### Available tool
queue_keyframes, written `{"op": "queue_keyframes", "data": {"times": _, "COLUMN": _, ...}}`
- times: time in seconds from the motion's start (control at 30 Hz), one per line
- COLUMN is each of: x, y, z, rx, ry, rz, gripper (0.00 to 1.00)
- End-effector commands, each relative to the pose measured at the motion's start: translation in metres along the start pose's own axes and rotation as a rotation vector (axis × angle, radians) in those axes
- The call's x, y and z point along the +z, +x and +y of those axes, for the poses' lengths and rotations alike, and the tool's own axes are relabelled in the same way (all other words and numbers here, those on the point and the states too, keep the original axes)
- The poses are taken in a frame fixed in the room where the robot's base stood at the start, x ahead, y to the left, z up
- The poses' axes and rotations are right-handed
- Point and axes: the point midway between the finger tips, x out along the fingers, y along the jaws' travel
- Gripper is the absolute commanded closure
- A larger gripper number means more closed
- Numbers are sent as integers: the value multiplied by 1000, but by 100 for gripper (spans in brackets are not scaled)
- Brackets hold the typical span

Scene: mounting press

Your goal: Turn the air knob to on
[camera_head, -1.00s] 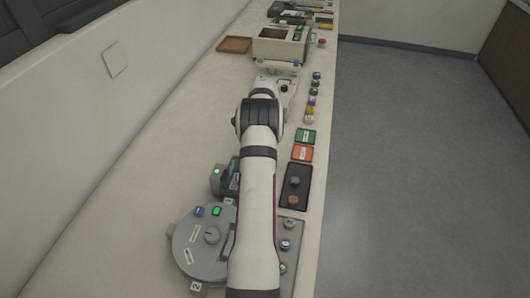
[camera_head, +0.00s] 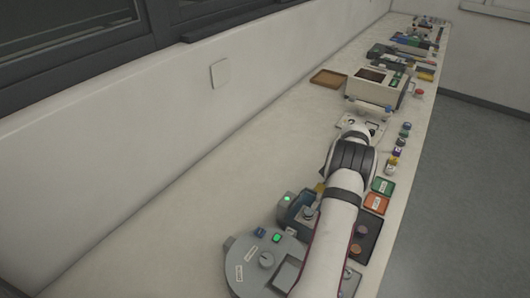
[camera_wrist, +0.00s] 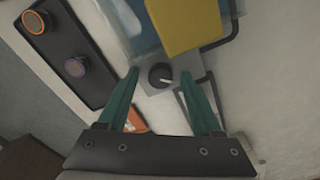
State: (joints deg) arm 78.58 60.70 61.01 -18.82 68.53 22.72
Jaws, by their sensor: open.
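In the wrist view, a small round black knob (camera_wrist: 160,75) with a light pointer mark sits on a grey plate; I take it to be the air knob. The mark points roughly to the right in that view. My gripper (camera_wrist: 159,72) is open, its two teal fingers on either side of the knob. I cannot tell whether either fingertip touches it. A yellow block (camera_wrist: 186,24) and a blue, partly clear body lie just beyond the plate.
A black tray (camera_wrist: 62,48) with an orange-rimmed disc and a purple-rimmed disc lies to the left in the wrist view. An orange box (camera_wrist: 137,121) shows beside the left finger. A grey round machine (camera_head: 262,270) stands near my arm. The bench's left side is clear.

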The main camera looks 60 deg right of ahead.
Motion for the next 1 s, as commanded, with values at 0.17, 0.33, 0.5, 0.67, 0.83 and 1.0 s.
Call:
{"op": "queue_keyframes", "data": {"times": 0.17, "x": 0, "y": 0, "z": 0, "rx": 0, "ry": -467, "rz": 1, "gripper": 34}}
{"op": "queue_keyframes", "data": {"times": 0.33, "x": -1, "y": -42, "z": -1, "rx": -2, "ry": -553, "rz": 7, "gripper": 34}}
{"op": "queue_keyframes", "data": {"times": 0.5, "x": -1, "y": -91, "z": -1, "rx": -2, "ry": -552, "rz": 6, "gripper": 34}}
{"op": "queue_keyframes", "data": {"times": 0.67, "x": -1, "y": -135, "z": 0, "rx": -2, "ry": -552, "rz": 5, "gripper": 34}}
{"op": "queue_keyframes", "data": {"times": 0.83, "x": 21, "y": -167, "z": -11, "rx": -5, "ry": -585, "rz": -1, "gripper": 34}}
{"op": "queue_keyframes", "data": {"times": 1.0, "x": 63, "y": -182, "z": -29, "rx": -11, "ry": -650, "rz": -8, "gripper": 34}}
